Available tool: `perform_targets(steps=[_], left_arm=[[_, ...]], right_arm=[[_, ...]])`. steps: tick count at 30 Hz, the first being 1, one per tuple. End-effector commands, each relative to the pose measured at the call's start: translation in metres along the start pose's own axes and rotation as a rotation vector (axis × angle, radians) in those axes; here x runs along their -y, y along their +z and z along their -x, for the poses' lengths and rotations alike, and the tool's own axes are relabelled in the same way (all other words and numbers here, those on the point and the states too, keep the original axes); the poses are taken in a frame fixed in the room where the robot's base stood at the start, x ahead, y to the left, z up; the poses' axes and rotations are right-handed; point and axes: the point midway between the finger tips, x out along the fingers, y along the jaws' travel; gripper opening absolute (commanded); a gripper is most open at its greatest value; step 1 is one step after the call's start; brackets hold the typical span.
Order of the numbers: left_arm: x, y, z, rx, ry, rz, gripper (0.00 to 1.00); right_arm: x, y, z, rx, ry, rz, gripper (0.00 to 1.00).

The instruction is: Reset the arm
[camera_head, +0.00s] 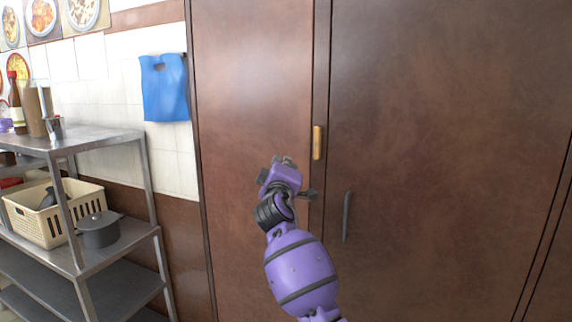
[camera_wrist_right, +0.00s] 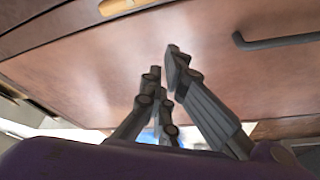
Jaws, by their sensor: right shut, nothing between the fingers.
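My right arm, purple with dark joints, reaches up from the bottom of the head view. Its right gripper (camera_head: 284,161) is in front of the tall brown cabinet (camera_head: 440,120), pointing away from me. In the right wrist view the dark fingers of the right gripper (camera_wrist_right: 164,66) are shut with nothing between them, and the brown door panel fills the space beyond. The fingers are largely hidden behind the purple wrist in the head view. My left gripper is not in view.
The cabinet has a wooden handle (camera_head: 318,142) and a dark bar handle (camera_head: 346,217), both right of my gripper. A metal rack (camera_head: 108,134) at left holds a cream basket (camera_head: 40,228) and a grey pot (camera_head: 100,234). A blue bag (camera_head: 164,92) hangs on the tiled wall.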

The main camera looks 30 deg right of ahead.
Motion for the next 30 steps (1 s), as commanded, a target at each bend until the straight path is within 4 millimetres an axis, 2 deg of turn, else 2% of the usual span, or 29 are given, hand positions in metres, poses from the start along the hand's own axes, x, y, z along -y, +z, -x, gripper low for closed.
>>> perform_targets(steps=[6, 20, 22, 24, 26, 30], left_arm=[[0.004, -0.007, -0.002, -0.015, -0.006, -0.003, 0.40], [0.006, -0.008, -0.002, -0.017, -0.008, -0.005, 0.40], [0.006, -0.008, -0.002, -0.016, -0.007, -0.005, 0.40], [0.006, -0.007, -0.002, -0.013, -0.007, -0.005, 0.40], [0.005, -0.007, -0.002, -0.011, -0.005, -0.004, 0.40], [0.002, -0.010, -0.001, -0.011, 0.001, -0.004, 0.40]], right_arm=[[-0.002, 0.000, 0.005, 0.001, 0.001, -0.001, 0.00], [-0.002, -0.001, 0.004, -0.006, 0.002, -0.018, 0.00], [-0.003, -0.013, 0.006, -0.049, -0.006, -0.089, 0.00], [-0.004, -0.034, 0.014, -0.111, -0.022, -0.166, 0.00], [0.014, -0.045, 0.029, -0.165, -0.068, -0.236, 0.00], [0.079, -0.035, 0.071, -0.227, -0.200, -0.345, 0.00]])
